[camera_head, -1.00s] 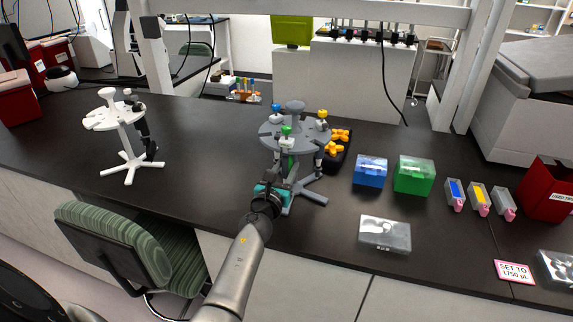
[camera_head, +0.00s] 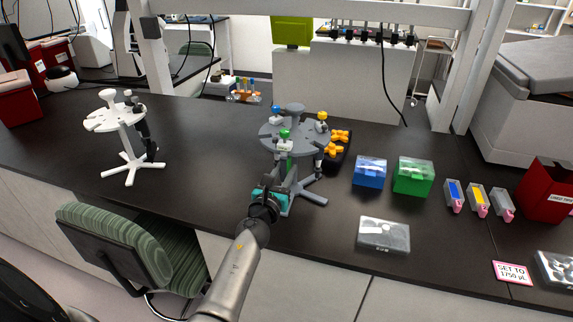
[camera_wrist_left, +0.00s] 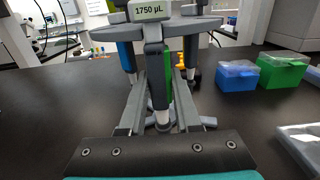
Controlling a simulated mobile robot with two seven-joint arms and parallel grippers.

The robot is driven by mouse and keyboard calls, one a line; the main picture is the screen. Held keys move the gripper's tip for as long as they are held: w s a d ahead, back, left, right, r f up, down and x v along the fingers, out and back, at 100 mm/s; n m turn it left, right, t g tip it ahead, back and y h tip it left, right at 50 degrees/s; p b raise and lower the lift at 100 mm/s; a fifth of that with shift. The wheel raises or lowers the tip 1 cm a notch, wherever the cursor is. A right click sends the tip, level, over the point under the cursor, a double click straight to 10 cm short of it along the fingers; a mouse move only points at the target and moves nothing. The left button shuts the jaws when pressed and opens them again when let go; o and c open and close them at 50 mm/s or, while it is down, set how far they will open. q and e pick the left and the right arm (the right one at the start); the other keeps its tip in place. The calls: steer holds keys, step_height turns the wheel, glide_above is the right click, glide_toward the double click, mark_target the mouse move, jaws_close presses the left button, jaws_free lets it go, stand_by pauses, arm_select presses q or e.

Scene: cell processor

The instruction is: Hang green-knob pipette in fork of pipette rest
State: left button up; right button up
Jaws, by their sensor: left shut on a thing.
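The green-knob pipette (camera_head: 285,146) stands upright at the near rim of the grey round pipette rest (camera_head: 268,135). In the left wrist view the pipette (camera_wrist_left: 157,75) shows a display reading 1750 µL, with its body between my fingers. My left gripper (camera_head: 276,187) is shut on the pipette's body, below the rest's disc. The disc of the rest (camera_wrist_left: 105,33) is right behind the pipette head in the left wrist view. The fork is hidden behind the pipette, so I cannot tell whether the pipette bears on it. My right gripper is out of view.
Blue-knob and yellow-knob pipettes (camera_head: 322,118) hang on the same rest. A white rest (camera_head: 124,168) stands at the left. Blue (camera_head: 370,172) and green (camera_head: 414,176) boxes and a clear box (camera_head: 383,235) lie to the right. The bench between the two rests is clear.

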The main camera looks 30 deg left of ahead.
arm_select(q)
steer(key=v, duration=0.7)
steer(key=shift+s+p, duration=0.3)
steer(key=shift+p, duration=0.05)
steer(key=shift+d+r, duration=0.1)
